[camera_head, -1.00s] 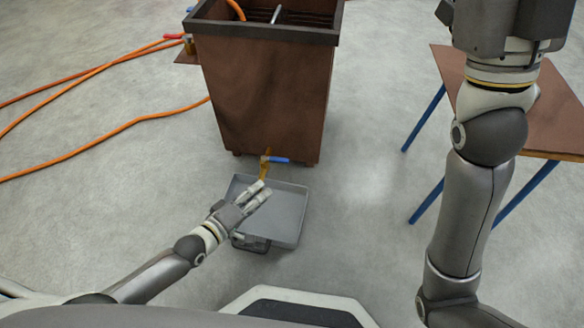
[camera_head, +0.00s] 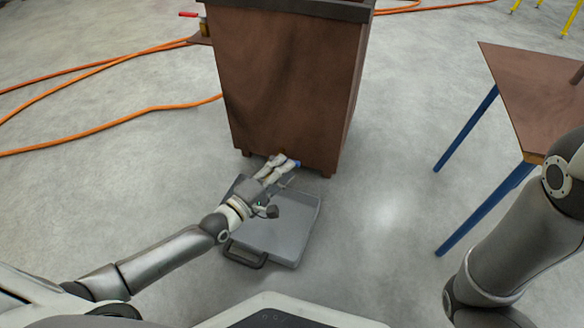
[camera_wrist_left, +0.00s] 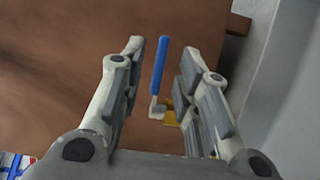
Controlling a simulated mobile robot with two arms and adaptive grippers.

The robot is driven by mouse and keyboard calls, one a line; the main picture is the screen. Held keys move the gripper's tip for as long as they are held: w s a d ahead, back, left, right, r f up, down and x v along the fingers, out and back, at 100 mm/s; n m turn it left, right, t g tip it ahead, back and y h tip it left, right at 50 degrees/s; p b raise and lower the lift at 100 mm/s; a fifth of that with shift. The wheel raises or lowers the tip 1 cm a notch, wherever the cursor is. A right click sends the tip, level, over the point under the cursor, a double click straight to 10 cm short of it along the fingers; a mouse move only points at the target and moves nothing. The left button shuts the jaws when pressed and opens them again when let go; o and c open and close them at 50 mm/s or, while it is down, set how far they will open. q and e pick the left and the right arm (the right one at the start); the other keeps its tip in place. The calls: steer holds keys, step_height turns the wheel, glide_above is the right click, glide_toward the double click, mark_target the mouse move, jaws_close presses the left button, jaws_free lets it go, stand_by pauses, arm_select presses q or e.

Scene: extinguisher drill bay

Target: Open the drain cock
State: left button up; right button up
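The drain cock has a blue lever (camera_wrist_left: 159,72) and a brass-yellow body (camera_wrist_left: 171,112), low on the front of the brown tank (camera_head: 285,90). In the head view only a bit of the blue lever (camera_head: 296,163) shows by my fingers; the rest is hidden. My left gripper (camera_head: 280,164) is at the cock. In the left wrist view its fingers (camera_wrist_left: 163,54) are apart, with the lever between them and a visible gap on both sides. The lever points up in that picture. My right arm is at the right edge of the head view; its gripper is out of the frame.
A grey tray with a handle (camera_head: 298,240) lies on the floor under the cock and my left gripper. A brown table with blue legs (camera_head: 530,95) stands at right. Orange hoses (camera_head: 110,127) run across the floor at left.

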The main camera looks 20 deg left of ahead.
arm_select(q)
steer(key=shift+b+x, duration=0.75)
steer(key=shift+x, duration=1.2)
steer(key=shift+c, duration=0.5)
jaws_close()
